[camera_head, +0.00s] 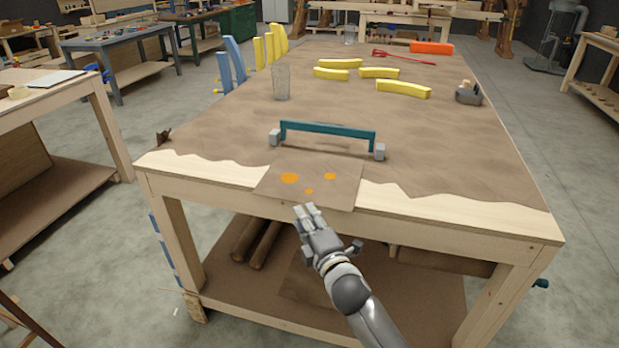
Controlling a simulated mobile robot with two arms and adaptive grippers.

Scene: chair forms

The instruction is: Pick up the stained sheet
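The stained sheet (335,190) is a brown, roughly square piece with several orange spots. It lies at the near edge of the workbench, its front part hanging at or over the edge. My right gripper (305,209) comes up from below, with its fingertips at the front edge of the sheet. The fingertips are close together, and I cannot tell whether they touch the sheet or have any of it between them. My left gripper is not in view.
The workbench (460,150) has a torn brown cover. A teal bar clamp (328,136) stands just behind the sheet. Farther back are a clear glass (281,82), yellow curved pieces (403,89), a small plane (468,95) and blue upright pieces (236,60). The right front is clear.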

